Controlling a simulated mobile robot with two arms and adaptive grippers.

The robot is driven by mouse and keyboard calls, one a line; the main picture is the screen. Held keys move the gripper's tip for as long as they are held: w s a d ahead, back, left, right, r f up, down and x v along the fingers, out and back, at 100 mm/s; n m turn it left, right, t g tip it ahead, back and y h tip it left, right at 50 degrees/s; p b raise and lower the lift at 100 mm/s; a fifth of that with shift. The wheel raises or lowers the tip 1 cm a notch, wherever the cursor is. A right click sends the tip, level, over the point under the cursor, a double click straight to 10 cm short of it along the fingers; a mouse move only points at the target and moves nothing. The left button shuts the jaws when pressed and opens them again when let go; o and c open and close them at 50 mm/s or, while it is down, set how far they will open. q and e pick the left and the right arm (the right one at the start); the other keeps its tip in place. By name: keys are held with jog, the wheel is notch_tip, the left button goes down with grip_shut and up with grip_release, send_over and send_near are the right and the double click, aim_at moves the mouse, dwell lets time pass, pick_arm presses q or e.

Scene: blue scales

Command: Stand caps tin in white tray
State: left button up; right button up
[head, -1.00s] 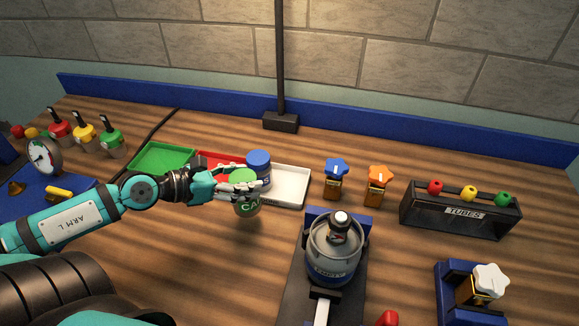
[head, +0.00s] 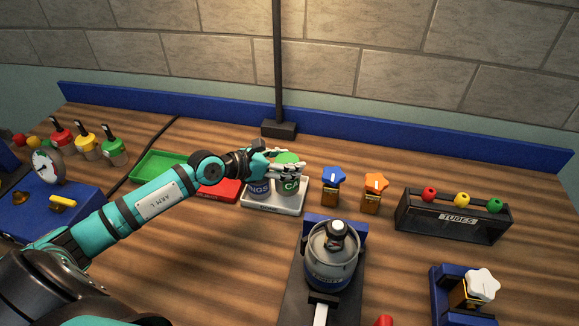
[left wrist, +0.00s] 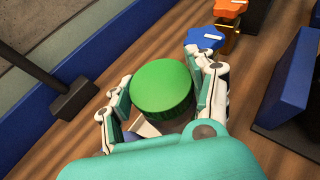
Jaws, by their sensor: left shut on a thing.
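The caps tin, green with "CA" showing on its label (head: 290,186), is upright between the fingers of my left gripper (head: 298,170), which is shut on it. It is at the right part of the white tray (head: 272,209); I cannot tell whether its base touches the tray floor. A blue tin (head: 259,188) with "NGS" showing stands in the tray just left of it, partly hidden by my gripper. In the left wrist view the green lid (left wrist: 161,88) sits between the fingers, and a bit of the tray shows below it. My right gripper is not in view.
A red tray (head: 222,192) and a green tray (head: 165,166) lie left of the white one. Blue-knobbed (head: 333,185) and orange-knobbed (head: 374,192) pieces stand close on the right. A grey canister (head: 331,258) stands in front. A lamp post base (head: 279,129) is behind.

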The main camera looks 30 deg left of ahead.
aim_at(288, 188)
pick_arm(q)
jog(key=shift+w+d+r, duration=0.1)
jog(key=shift+w+d, duration=0.05)
jog(key=shift+w, duration=0.25)
jog(key=shift+f, duration=0.35)
notch_tip(288, 188, down, 3)
jog(key=shift+r, duration=0.1)
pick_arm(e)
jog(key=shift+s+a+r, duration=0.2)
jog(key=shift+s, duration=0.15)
pick_arm(q)
jog(key=shift+f, duration=0.25)
jog(key=o, duration=1.7)
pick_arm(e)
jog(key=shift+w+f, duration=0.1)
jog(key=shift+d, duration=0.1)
